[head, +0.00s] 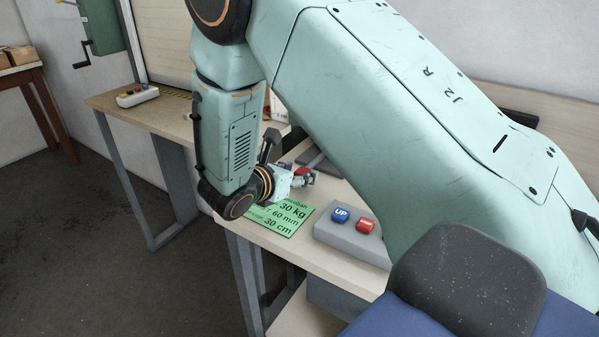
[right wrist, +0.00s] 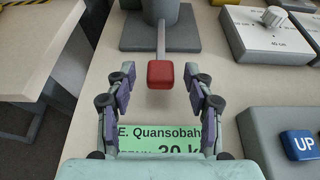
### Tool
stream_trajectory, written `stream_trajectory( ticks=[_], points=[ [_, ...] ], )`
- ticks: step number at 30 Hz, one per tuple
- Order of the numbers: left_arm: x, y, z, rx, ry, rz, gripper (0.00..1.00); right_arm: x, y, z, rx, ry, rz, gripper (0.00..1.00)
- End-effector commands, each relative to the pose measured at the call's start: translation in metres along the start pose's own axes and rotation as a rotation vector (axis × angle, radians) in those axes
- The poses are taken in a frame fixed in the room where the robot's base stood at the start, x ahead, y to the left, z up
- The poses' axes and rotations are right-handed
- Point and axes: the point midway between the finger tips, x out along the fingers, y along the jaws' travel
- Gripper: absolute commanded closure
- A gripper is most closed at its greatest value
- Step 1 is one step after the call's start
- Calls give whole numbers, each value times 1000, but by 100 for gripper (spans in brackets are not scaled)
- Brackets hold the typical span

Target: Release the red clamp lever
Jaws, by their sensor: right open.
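The red clamp lever (right wrist: 160,74) shows in the right wrist view as a red block-shaped knob on a grey rod. The rod runs back to a grey post on a dark base plate (right wrist: 190,35). My right gripper (right wrist: 162,92) is open, its two fingers to the left and right of the knob in the picture, with clear gaps on both sides. The knob appears just beyond or level with the fingertips; I cannot tell which. In the head view my right gripper (head: 303,178) is small over the bench, and my arm hides much around it. My left gripper is not in view.
A green label card (head: 278,215) lies on the bench (head: 340,270). Beside it stands a grey box with a blue UP button (head: 340,216) and a red button (head: 366,226). A white dial box (right wrist: 268,33) is at the right wrist view's upper right. Another table (head: 165,122) stands behind.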

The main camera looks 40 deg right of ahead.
Motion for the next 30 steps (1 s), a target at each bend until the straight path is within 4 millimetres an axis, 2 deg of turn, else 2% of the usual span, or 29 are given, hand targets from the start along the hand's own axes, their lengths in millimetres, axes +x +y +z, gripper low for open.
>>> stream_trajectory(
  ticks=[13, 30],
  points=[
    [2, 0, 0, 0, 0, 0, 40, 0, -2, -2, -1, 0, 1, 47],
    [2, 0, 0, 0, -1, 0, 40, 2, -2, -2, -1, 2, 0, 96]
  ],
)
